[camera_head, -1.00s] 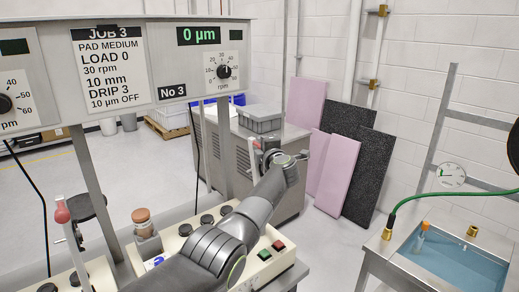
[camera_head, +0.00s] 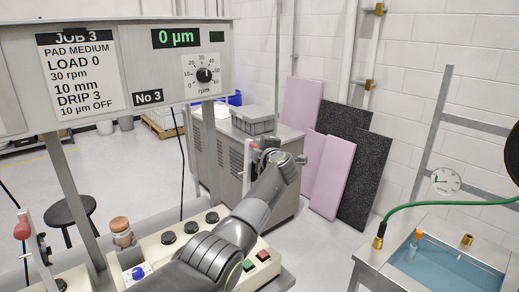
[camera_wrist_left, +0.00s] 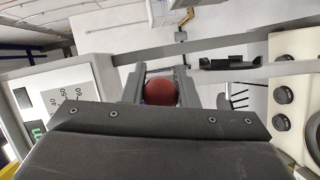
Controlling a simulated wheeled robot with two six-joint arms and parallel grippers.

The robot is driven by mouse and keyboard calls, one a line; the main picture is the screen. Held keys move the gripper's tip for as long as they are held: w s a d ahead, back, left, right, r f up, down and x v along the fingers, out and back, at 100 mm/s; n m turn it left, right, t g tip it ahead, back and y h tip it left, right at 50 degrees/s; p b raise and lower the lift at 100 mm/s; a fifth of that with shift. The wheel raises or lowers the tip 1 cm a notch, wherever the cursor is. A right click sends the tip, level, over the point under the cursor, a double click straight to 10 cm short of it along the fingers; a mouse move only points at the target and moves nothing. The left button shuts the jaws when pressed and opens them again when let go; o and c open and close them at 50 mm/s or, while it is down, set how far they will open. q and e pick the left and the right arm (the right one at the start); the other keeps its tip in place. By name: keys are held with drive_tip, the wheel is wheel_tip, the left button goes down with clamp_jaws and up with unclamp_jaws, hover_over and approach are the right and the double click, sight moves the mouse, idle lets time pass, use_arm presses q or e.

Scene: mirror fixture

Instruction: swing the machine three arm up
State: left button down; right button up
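The panel of machine three carries a "No 3" plate (camera_head: 148,97), a dial and a display reading 0 µm. Its cream base (camera_head: 145,262) has several black knobs and green and red buttons. My left gripper (camera_head: 262,152) is beyond the base, below the panel's right end. A red ball knob (camera_head: 254,147) on a pale arm shows there, partly hidden by the gripper. In the left wrist view the red knob (camera_wrist_left: 160,92) sits between both fingers of the left gripper (camera_wrist_left: 161,88), which appear closed against its sides. My right gripper is out of view.
Another red-knobbed lever (camera_head: 22,228) stands at the left. A grey cabinet (camera_head: 228,165) and leaning slabs (camera_head: 358,170) stand behind. A water tank (camera_head: 445,268) with a green hose (camera_head: 440,203) is at the right.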

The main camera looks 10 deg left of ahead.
use_arm(q)
drive_tip(key=c, duration=1.4)
unclamp_jaws()
drive_tip(key=shift+w+r, duration=0.1)
drive_tip(key=shift+r, duration=0.15)
drive_tip(key=shift+o, duration=1.2)
drive_tip(key=shift+w+d+f, duration=0.1)
drive_tip(key=shift+f, duration=0.15)
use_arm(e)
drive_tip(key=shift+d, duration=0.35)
use_arm(q)
drive_tip(key=b+v, duration=0.5)
drive_tip(key=v, duration=1.2)
drive_tip(key=shift+d, duration=0.15)
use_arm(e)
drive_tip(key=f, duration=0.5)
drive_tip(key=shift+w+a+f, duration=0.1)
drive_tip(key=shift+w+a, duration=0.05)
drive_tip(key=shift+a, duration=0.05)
